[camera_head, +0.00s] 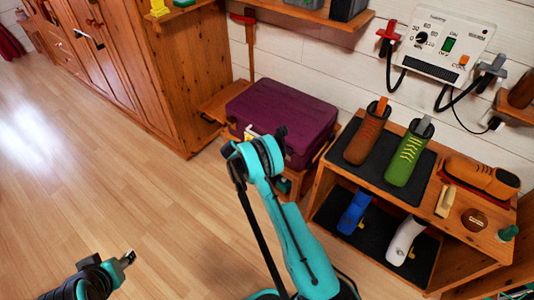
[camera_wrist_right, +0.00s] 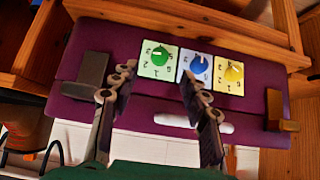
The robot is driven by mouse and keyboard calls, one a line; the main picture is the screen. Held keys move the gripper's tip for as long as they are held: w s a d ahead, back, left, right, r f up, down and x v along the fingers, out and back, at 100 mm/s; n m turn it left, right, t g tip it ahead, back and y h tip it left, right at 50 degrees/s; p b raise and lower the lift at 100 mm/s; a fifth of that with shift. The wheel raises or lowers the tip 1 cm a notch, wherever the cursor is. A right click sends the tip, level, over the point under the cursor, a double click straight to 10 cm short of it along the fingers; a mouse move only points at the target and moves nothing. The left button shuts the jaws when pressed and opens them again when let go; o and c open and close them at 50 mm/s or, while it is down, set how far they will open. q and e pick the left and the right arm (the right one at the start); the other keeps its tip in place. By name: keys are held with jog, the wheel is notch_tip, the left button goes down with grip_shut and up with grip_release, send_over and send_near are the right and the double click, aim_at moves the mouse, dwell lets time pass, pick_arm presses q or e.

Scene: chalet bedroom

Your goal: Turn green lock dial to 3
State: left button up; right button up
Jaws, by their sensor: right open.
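The purple case (camera_head: 300,118) sits on a low wooden bench. The green dial (camera_wrist_right: 159,57) is on the left, the blue dial (camera_wrist_right: 199,64) in the middle, the yellow dial (camera_wrist_right: 233,74) on the right. The numbers around them are too small to read surely. My right gripper (camera_wrist_right: 158,75) is open in front of the case, its fingers either side of the green dial and apparently apart from it. My left gripper (camera_head: 126,258) is low at left, far from the case.
A pale handle (camera_wrist_right: 194,124) lies below the dials, with dark latches (camera_wrist_right: 90,75) at both sides. A wooden shoe rack (camera_head: 345,180) with several shoes stands at right. A control box (camera_head: 440,45) hangs on the wall. The wooden floor (camera_head: 110,170) at left is clear.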

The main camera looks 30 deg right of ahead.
jog(key=b+x, duration=0.2)
jog(key=x, duration=0.5)
jog(key=shift+f+b, duration=0.25)
jog(key=shift+b, duration=0.1)
jog(key=shift+d, duration=0.15)
grip_shut()
